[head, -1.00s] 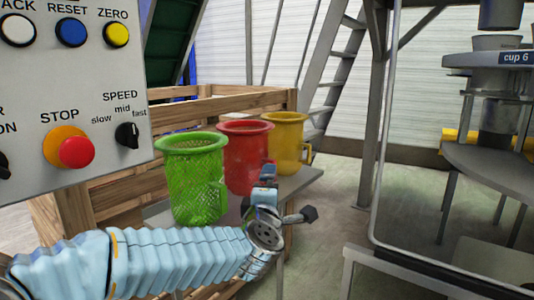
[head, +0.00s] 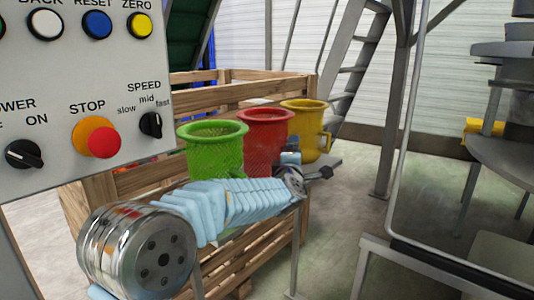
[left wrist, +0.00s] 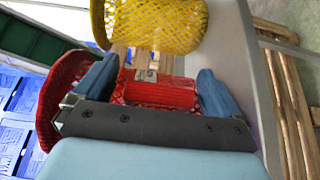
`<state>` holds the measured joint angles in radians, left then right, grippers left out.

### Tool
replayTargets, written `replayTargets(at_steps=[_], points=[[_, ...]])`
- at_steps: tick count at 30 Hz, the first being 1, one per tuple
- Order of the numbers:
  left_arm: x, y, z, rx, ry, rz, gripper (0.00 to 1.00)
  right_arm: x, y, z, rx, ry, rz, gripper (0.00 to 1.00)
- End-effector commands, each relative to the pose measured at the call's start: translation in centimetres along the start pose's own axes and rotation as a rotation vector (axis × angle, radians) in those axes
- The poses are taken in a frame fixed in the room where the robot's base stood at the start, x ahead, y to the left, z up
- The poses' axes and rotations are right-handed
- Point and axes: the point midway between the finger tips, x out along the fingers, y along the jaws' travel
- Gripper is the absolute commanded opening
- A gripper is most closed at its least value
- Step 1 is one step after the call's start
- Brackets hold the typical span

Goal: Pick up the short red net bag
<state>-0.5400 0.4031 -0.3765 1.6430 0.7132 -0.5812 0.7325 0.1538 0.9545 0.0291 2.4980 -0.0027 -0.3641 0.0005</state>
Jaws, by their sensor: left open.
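The red net bag (head: 264,143), with a flared rim, stands between the green net bag (head: 214,152) and the yellow net bag (head: 304,128) in the head view. My left gripper (head: 291,154) is at the red bag's near right side, partly hidden by my own arm. In the left wrist view the open fingers (left wrist: 158,88) have the red bag's body (left wrist: 160,94) showing between them, and its rim is off to the left. I cannot tell whether the fingers touch it. My right gripper is not in view.
A wooden crate (head: 245,92) stands behind the bags. A control panel (head: 75,80) takes up the left of the head view. The yellow bag is close beyond the gripper in the left wrist view (left wrist: 150,22). A grey machine stands at the right; floor between is clear.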

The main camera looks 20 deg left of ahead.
Motion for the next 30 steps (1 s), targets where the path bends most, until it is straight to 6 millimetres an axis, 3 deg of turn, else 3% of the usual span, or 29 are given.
replayTargets(at_steps=[6, 17, 25, 30], points=[[0.1, -0.1, 0.0, 0.001, 0.000, 0.000, 0.98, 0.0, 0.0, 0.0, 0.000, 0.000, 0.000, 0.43], [0.1, -0.1, 0.0, 0.001, 0.000, 0.000, 0.43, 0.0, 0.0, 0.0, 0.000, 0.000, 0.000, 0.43], [0.1, 0.5, 0.0, 0.001, 0.001, 0.001, 0.43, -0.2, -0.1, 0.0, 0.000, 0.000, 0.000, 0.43], [0.1, 3.7, -0.1, -0.001, 0.001, 0.003, 0.43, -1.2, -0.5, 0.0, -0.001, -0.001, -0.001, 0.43]])
